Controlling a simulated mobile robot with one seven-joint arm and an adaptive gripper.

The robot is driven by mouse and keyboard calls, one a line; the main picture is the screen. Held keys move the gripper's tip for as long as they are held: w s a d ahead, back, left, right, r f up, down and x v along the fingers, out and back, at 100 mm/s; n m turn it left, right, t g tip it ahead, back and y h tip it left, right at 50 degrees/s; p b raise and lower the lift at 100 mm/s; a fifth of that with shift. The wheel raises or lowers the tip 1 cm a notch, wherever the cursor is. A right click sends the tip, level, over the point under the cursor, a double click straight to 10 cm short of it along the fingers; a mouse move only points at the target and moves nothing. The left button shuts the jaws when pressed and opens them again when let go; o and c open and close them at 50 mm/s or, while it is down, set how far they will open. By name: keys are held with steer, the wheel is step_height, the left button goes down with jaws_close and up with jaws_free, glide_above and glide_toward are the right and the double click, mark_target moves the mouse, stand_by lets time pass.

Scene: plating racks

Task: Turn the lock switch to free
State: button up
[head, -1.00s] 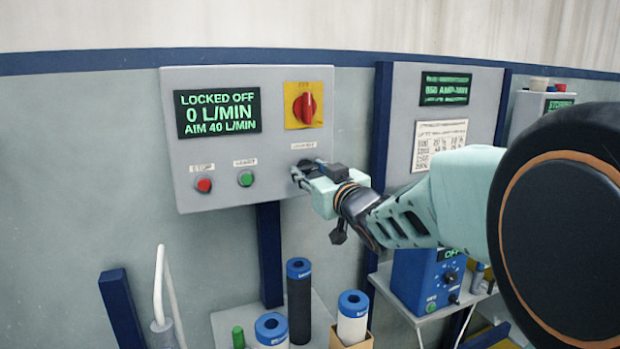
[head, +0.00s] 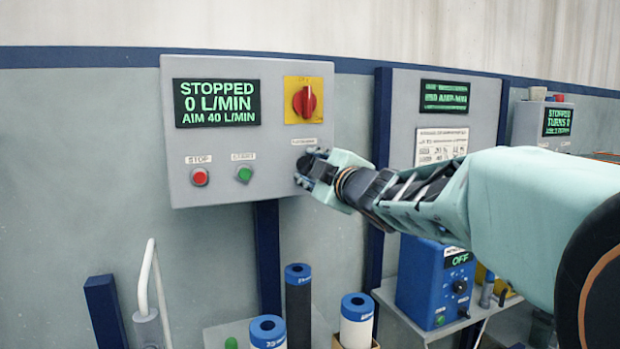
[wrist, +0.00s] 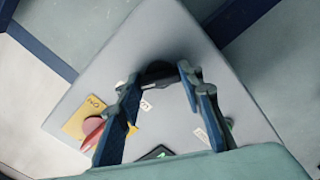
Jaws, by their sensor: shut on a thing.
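The grey control panel (head: 275,150) hangs on the wall in the head view. Its display (head: 217,103) reads STOPPED, 0 L/MIN, AIM 40 L/MIN. My gripper (head: 305,168) is at the panel's lower right, below the red rotary knob (head: 304,102). In the wrist view my gripper (wrist: 160,82) has its fingers on either side of the dark lock switch (wrist: 158,72) and is shut on it. The fingers hide most of the switch in the head view. Its pointer direction cannot be made out.
A red stop button (head: 200,177) and a green start button (head: 244,174) sit left of my gripper. A second panel (head: 405,100) is to the right. A blue box (head: 432,285) reading OFF and several blue-capped cylinders (head: 298,300) stand below.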

steer(key=n+b, duration=0.2)
steer(key=n, duration=0.3)
steer(key=shift+n+b, duration=0.3)
steer(key=shift+b, duration=0.05)
stand_by(0.4)
steer(key=o, duration=1.2)
steer(key=shift+c, duration=0.2)
